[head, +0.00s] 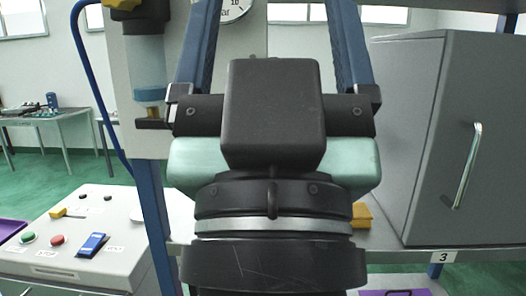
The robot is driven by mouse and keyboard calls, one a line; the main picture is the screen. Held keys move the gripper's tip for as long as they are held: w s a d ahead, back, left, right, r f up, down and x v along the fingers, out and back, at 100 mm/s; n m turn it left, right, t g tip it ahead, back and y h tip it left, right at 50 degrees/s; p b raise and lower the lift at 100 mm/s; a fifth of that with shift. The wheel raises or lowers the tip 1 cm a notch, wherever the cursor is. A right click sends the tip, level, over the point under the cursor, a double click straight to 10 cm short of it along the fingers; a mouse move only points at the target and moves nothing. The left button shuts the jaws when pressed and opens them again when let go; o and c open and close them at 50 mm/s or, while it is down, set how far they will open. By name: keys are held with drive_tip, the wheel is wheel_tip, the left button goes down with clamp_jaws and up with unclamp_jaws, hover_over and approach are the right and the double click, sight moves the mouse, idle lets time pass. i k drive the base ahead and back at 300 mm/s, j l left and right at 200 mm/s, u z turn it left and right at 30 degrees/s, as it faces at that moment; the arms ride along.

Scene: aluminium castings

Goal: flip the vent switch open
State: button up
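A pale control panel (75,235) stands at the lower left. A blue switch (92,245) sits near its front edge between two small labels. A yellow-handled switch (66,213) sits further back on it. The labels are too small to read, so I cannot tell which is the vent switch. My gripper (274,20) is in the centre, seen from behind, its two blue fingers wide apart. The fingertips are cut off by the top edge, and nothing shows held between them. It is to the right of the panel and apart from it.
A green button (28,238) and a red button (57,240) are on the panel. A blue upright (150,210) and hose stand beside it. A grey cabinet (405,130) with a metal handle (467,165) fills the right. My wrist hides part of the shelf.

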sight(93, 242)
drive_tip(key=i+j+u, duration=0.15)
drive_tip(key=j+u, duration=0.2)
drive_tip(key=i+j+u, duration=0.15)
drive_tip(key=j+u, duration=0.2)
drive_tip(key=i+j+z, duration=0.3)
drive_tip(key=j, duration=0.3)
drive_tip(key=i+j+z, duration=0.4)
drive_tip(key=k+l, duration=0.05)
drive_tip(key=l, duration=0.05)
